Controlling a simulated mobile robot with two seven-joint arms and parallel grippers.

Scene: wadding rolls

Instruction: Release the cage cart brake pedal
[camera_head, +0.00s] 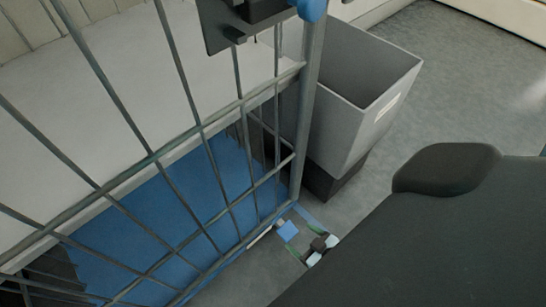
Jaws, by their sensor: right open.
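The cage cart has a grey wire-mesh side (152,157) and a blue base deck (165,215). A small blue pedal (288,231) sits low at the cart's near right corner, close to the floor, and I take it to be the brake pedal. My right gripper (303,238) is low beside that corner, just to the right of the pedal. It is open, its jaws spread toward the pedal. I cannot tell whether it touches the pedal. My dark right arm fills the lower right and hides part of the floor. My left gripper is not in view.
A grey open bin (362,95) on a dark base stands just behind the cart's corner post (306,110). Grey floor (455,80) is clear to the right of the bin.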

